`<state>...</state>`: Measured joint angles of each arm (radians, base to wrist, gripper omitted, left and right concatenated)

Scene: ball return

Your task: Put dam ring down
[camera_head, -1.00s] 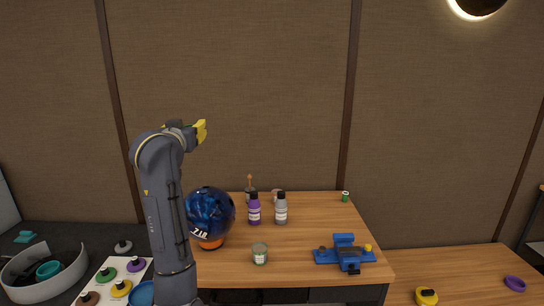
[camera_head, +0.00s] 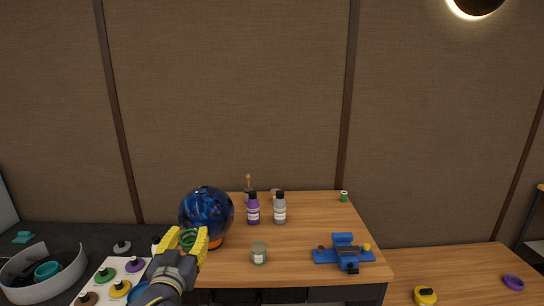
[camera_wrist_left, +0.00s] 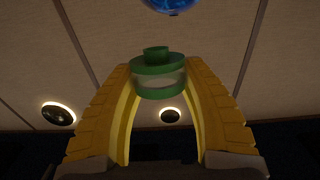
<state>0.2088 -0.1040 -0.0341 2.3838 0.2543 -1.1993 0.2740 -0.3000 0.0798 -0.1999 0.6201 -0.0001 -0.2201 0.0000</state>
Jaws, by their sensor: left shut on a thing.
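My left gripper (camera_head: 187,241) has yellow fingers and is shut on a green round piece (camera_head: 188,237), taken here as the dam ring. It is in front of the ball at the left end of the wooden bench. In the left wrist view, the green piece (camera_wrist_left: 158,75) sits between the tips of the yellow fingers, with a paler band around its middle and a smaller knob-like top. Whether it touches anything below cannot be told. My right gripper is not in view.
A blue marbled ball (camera_head: 207,212) rests on an orange support. A purple bottle (camera_head: 253,210), a grey bottle (camera_head: 280,210), a glass jar (camera_head: 259,254) and a blue vise (camera_head: 343,253) stand on the wooden bench (camera_head: 312,225). A white board (camera_head: 106,279) with coloured knobs lies lower left.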

